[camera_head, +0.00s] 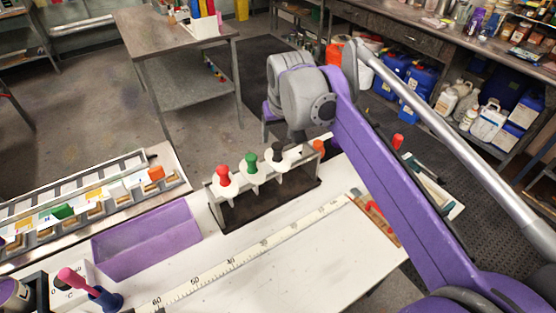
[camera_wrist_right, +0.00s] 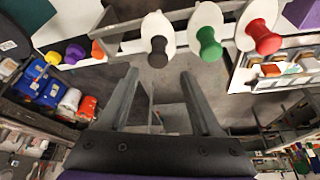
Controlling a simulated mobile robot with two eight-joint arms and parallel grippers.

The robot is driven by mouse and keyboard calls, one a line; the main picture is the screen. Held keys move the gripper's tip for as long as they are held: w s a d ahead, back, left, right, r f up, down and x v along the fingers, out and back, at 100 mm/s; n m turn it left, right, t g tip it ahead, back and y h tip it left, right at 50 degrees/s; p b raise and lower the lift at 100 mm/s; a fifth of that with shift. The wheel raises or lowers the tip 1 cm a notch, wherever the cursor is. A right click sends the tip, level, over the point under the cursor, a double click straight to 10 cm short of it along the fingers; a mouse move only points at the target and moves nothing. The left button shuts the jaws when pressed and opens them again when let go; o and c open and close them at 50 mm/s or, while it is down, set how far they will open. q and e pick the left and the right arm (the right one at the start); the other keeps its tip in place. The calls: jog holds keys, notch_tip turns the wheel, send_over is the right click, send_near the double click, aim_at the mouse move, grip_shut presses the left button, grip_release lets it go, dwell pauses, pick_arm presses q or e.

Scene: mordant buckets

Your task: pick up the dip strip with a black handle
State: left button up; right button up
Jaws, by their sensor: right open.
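The dip strip with a black handle stands upright in the rack (camera_head: 270,200), at the right of the row in the head view, its black handle (camera_head: 277,152) on top. The handle (camera_wrist_right: 157,50) also shows in the right wrist view, just beyond the gap between the fingertips. My right gripper (camera_wrist_right: 160,85) is open and empty, with no contact visible. A green-handled strip (camera_head: 250,163) and a red-handled strip (camera_head: 223,176) stand beside it in the rack. My left gripper is not in view.
A purple tray (camera_head: 147,240) lies left of the rack on the white bench top. A measuring tape strip (camera_head: 235,263) runs along the front. A sample tray (camera_head: 80,205) sits at the left. The bench's right front is largely clear.

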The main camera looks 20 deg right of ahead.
aim_at(277, 144)
jog(key=x, duration=0.7)
jog(key=shift+s+d, duration=0.15)
jog(key=shift+c, duration=0.2)
grip_shut()
dwell(1.0)
